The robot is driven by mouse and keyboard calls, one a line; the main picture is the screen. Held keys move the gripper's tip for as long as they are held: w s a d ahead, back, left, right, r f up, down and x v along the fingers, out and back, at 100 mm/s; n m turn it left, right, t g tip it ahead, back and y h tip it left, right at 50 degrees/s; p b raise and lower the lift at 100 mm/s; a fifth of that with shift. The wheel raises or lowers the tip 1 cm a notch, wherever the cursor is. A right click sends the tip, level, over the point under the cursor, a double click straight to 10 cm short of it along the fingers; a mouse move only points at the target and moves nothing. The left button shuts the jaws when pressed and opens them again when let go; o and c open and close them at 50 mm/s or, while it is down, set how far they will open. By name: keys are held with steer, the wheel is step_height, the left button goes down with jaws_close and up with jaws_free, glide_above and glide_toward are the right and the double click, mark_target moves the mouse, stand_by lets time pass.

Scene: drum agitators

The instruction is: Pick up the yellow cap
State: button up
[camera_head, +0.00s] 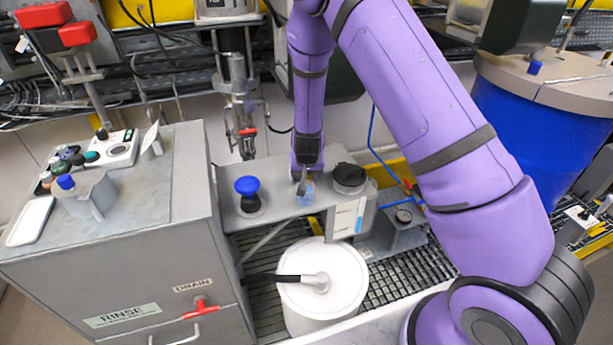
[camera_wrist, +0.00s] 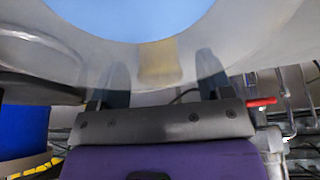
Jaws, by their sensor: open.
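No yellow cap shows clearly in the head view; my arm's end covers part of the shelf. In the wrist view a blurred tan-yellow piece (camera_wrist: 158,62) lies between the fingers of my gripper (camera_wrist: 162,75), below the edge of a large pale-blue round surface (camera_wrist: 150,15). I cannot tell whether this piece is the yellow cap. The two fingers stand apart, and no contact is visible. In the head view my gripper (camera_head: 304,184) points down at the grey shelf (camera_head: 275,207), by a small pale-blue piece (camera_head: 306,194).
A blue knob (camera_head: 248,192) stands left of my gripper, a black cap (camera_head: 348,176) close on its right. A white drum (camera_head: 322,280) stands in front on the grating. The grey cabinet (camera_head: 125,240) is at left, a blue drum (camera_head: 540,140) at right.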

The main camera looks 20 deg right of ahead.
steer(key=c, duration=1)
steer(key=shift+a+r, duration=0.1)
steer(key=shift+r, duration=0.4)
steer(key=v, duration=0.2)
steer(key=w+v, duration=0.1)
steer(key=v, duration=0.3)
steer(key=shift+w+d+r, duration=0.1)
steer(key=shift+d+r, duration=0.1)
steer(key=shift+r, duration=0.1)
steer(key=s+a, duration=0.2)
steer(key=s, duration=0.6)
steer(key=s+a, duration=0.2)
steer(key=s, duration=0.6)
steer(key=shift+s+a, duration=0.2)
steer(key=shift+a, duration=0.2)
steer(key=shift+f, duration=0.1)
